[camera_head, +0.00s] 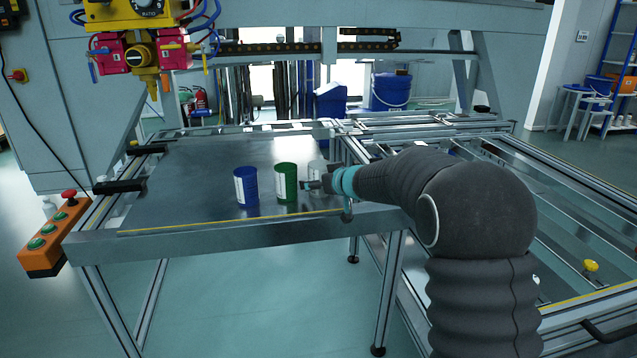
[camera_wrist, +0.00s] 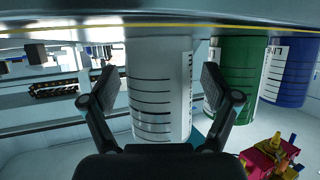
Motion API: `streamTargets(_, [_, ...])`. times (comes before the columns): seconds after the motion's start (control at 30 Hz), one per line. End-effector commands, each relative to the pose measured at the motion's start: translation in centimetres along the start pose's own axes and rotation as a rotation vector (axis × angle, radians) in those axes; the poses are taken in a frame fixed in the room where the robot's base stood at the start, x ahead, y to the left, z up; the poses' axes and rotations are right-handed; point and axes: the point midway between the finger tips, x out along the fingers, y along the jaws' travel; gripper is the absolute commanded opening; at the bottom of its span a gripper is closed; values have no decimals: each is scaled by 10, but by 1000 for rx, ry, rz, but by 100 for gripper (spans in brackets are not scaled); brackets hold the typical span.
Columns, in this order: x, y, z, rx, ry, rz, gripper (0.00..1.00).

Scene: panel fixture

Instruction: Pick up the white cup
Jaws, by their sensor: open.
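The white cup (camera_head: 317,168) stands on the metal table, partly hidden behind my gripper in the head view. In the wrist view, which is upside down, the white cup (camera_wrist: 158,75) with dark level lines fills the middle, between my two fingers. My gripper (camera_head: 308,185) is open, with a finger to each side of the cup in the wrist view (camera_wrist: 161,92). Gaps show between both fingers and the cup. I cannot tell how deep the cup sits between them.
A green cup (camera_head: 286,182) stands close to the left of the white cup, and a blue cup (camera_head: 246,186) stands farther left. The metal table (camera_head: 180,190) is bare on its left side. An orange button box (camera_head: 55,238) is at its left edge.

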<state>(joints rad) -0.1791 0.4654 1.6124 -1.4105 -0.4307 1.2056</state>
Motion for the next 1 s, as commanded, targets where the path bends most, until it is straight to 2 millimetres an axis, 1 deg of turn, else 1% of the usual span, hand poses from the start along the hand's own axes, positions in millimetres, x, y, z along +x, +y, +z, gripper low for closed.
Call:
streamTargets(0.07, [0, 0, 0, 0, 0, 0, 87])
streamTargets(0.1, [0, 0, 0, 0, 0, 0, 85])
streamTargets(0.17, [0, 0, 0, 0, 0, 0, 70])
streamTargets(0.2, [0, 0, 0, 0, 0, 0, 60])
streamTargets(0.3, [0, 0, 0, 0, 0, 0, 38])
streamTargets(0.7, [-1, 0, -2, 0, 1, -1, 38])
streamTargets(0.77, [-3, 0, -5, -1, 1, -1, 38])
streamTargets(1.0, [-11, 0, -27, -3, 3, -1, 38])
